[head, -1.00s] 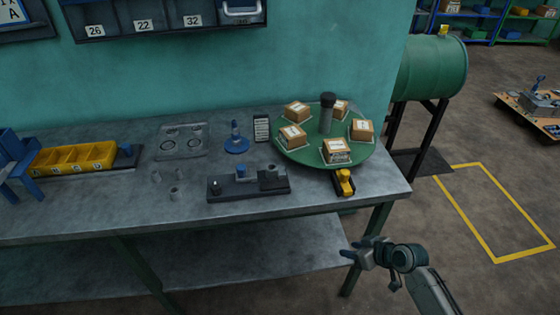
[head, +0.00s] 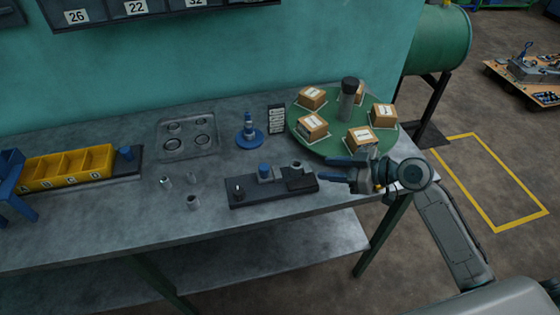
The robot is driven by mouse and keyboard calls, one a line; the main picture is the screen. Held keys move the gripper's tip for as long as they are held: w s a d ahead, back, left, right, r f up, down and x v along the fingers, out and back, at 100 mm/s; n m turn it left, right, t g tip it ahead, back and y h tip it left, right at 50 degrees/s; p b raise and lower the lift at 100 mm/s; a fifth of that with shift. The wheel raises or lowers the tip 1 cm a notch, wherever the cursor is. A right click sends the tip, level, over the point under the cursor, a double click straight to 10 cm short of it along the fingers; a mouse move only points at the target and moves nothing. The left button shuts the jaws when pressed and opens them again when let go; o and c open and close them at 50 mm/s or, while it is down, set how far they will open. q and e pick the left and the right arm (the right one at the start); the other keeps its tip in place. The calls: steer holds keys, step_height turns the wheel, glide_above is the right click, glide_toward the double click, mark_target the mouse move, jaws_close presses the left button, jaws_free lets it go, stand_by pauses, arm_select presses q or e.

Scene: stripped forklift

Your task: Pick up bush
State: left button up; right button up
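Several small grey metal bushes stand on the workbench: one at the left (head: 165,182), one behind it to the right (head: 192,179), and one nearer the front (head: 193,202). My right gripper (head: 327,170) is over the right end of the bench, its two blue fingers apart and pointing left. It looks empty. It is well to the right of the bushes, beside the right end of a dark fixture block (head: 272,188) that carries a blue-topped piece and a grey cylinder.
A green turntable (head: 332,144) with several small boxes stands behind my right gripper. A blue cone-like stand (head: 249,135), a grey tray (head: 187,146) and a yellow bin row (head: 68,166) are also on the workbench (head: 120,225). Bare bench surface lies around the bushes.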

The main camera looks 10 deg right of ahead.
mark_target(297, 164)
steer(key=shift+w+a, duration=0.25)
steer(key=shift+w, duration=0.05)
steer(key=shift+p+x, duration=0.75)
steer(key=shift+x, duration=1.25)
steer(key=shift+a+f, duration=0.15)
steer(key=shift+w+a+p, duration=0.15)
steer(key=shift+p, duration=0.2)
steer(key=p+x, duration=0.3)
steer(key=x, duration=0.1)
steer(key=shift+w+r, duration=0.1)
steer(key=shift+r, duration=0.1)
steer(key=shift+w+a+f, duration=0.25)
steer(key=shift+a+f, duration=0.05)
steer(key=shift+a, duration=0.05)
arm_select(q)
steer(key=r, duration=0.1)
steer(key=s+d+r, duration=0.1)
steer(key=r, duration=0.1)
steer(key=d+r, duration=0.1)
steer(key=r, duration=0.1)
steer(key=shift+s+r, duration=0.1)
steer(key=shift+s, duration=0.05)
